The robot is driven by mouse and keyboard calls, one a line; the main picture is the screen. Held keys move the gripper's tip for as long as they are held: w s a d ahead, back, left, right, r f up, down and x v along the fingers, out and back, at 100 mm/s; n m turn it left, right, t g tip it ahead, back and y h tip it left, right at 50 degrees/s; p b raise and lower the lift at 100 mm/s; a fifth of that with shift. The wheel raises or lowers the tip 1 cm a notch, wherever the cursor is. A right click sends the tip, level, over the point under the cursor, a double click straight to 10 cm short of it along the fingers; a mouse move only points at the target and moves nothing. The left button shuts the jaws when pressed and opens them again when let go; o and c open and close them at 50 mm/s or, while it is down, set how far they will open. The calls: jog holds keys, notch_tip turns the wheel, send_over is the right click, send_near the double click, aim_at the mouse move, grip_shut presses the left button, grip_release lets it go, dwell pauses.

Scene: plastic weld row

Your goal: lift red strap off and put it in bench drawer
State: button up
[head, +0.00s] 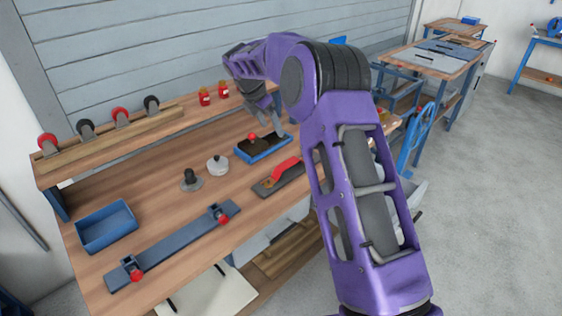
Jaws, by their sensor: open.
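A red curved piece (285,168), which looks like the red strap, lies across a dark flat board (292,184) on the wooden bench (160,205). My gripper (272,126) is open and hangs above the far part of the bench, beyond the red piece and apart from it. Its fingers are near a blue tray (266,151) with dark contents and a small red knob. A grey drawer-like front (256,246) shows under the bench's front edge. I cannot tell whether it is open. My arm hides the right part of the bench.
A long blue-grey bar (170,247) with two red-knobbed clamps lies along the front edge. An empty blue tray (106,226) is at the left. A black knob (190,180) and white round piece (217,165) stand mid-bench. A shelf (130,130) with several rollers runs behind.

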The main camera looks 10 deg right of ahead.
send_over(288, 163)
jog(key=a, duration=0.2)
jog(key=f, duration=1.1)
jog(key=shift+s+a+f+b, duration=0.2)
jog(key=shift+s+b, duration=0.1)
jog(key=shift+s, duration=0.1)
jog(key=x, duration=0.3)
jog(key=s+x, duration=0.1)
jog(key=shift+w+d+f, duration=0.1)
jog(key=shift+d+f, duration=0.2)
jog(key=shift+d, duration=0.05)
jog(key=shift+w+f, duration=0.1)
jog(key=shift+f, duration=0.25)
grip_shut()
